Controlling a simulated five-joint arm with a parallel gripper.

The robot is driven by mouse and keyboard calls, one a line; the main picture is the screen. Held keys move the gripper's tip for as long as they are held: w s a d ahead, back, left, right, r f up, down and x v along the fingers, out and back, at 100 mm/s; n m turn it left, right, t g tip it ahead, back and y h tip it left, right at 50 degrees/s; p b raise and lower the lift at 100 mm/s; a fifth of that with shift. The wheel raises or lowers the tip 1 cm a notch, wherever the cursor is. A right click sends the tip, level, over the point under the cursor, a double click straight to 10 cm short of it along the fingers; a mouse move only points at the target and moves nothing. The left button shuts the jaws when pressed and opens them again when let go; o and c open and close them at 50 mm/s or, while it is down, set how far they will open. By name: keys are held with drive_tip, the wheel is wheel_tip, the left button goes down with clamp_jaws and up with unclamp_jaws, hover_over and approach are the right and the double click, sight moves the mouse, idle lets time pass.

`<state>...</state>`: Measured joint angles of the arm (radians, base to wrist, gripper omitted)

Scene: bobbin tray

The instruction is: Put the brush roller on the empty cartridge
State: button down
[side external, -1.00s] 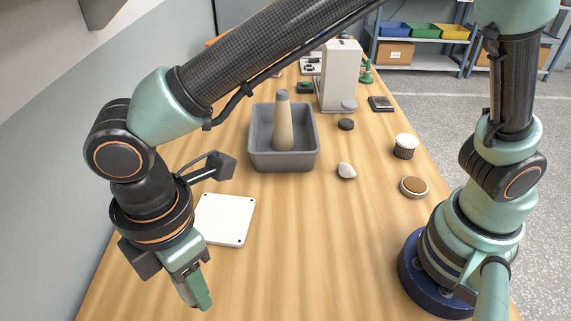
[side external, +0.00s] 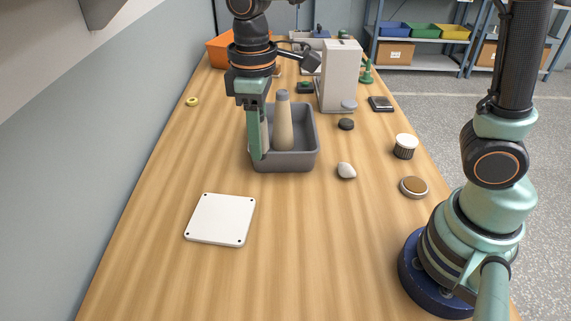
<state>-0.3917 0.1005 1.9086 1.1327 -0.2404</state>
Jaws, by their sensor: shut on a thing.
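My gripper (side external: 256,154) points down at the left side of the grey tray (side external: 308,158), its fingers in front of the tray's left wall. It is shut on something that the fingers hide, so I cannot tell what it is. A tall beige cone with a grey top (side external: 284,124) stands upright inside the tray, just right of my gripper and apart from it in the picture. I cannot identify the brush roller or the empty cartridge with certainty.
A white plate (side external: 221,219) lies at the front left. A pale stone (side external: 346,170), a black disc (side external: 346,124), a ribbed white-topped cup (side external: 405,146) and a round brown-topped tin (side external: 413,186) lie to the right. A white box (side external: 341,77) stands behind. The front middle is clear.

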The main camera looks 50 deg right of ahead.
drive_tip(key=w+d+m, duration=0.3)
drive_tip(key=d+m, duration=0.4)
drive_tip(key=d, duration=0.8)
wheel_tip(320, 180, up, 9)
drive_tip(key=m, duration=0.2)
hover_over(350, 103)
wheel_tip(350, 103, down, 19)
drive_tip(key=shift+w+r, duration=0.1)
drive_tip(key=shift+f, duration=0.2)
drive_tip(key=shift+c, duration=2.4)
unclamp_jaws()
